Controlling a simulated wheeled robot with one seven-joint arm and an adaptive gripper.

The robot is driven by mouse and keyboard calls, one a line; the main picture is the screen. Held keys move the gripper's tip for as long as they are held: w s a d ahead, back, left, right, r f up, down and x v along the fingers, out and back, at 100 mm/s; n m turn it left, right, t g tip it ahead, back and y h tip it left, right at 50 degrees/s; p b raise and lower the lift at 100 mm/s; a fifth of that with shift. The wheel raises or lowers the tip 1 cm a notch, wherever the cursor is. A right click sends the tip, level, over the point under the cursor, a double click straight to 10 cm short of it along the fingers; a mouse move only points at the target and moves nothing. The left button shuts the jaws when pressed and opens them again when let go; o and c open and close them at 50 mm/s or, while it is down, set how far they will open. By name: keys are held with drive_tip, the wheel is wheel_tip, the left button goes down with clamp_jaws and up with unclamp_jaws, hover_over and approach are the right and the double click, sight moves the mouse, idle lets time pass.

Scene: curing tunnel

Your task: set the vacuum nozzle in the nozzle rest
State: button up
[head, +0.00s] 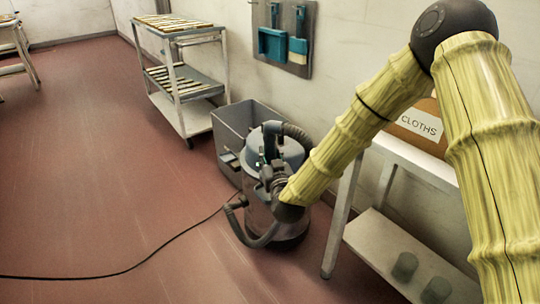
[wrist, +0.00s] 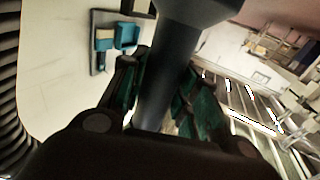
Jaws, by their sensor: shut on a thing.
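The vacuum nozzle (wrist: 172,75) is a dark grey tube that widens at the top of the wrist view. My gripper (wrist: 160,92), with dark fingers and green pads, is shut around it. In the head view my gripper (head: 268,170) is low over the grey canister vacuum (head: 290,155), and the dark upright nozzle (head: 271,135) shows above it. A ribbed hose (head: 298,133) curves beside the nozzle; a ribbed hose also fills the left edge of the wrist view (wrist: 8,75). I cannot pick out the nozzle rest for certain; my arm and the nozzle may hide it.
A grey open bin (head: 245,118) stands behind the vacuum. A rack cart (head: 180,75) is further back. A white table (head: 415,160) with a cloths box (head: 420,122) stands at right. A black cord (head: 130,268) crosses the red floor.

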drive_tip(key=shift+f+b, duration=1)
drive_tip(key=shift+f, duration=1.25)
drive_tip(key=shift+f, duration=0.6)
idle(0.6)
drive_tip(key=o, duration=1.2)
drive_tip(key=shift+s, duration=0.1)
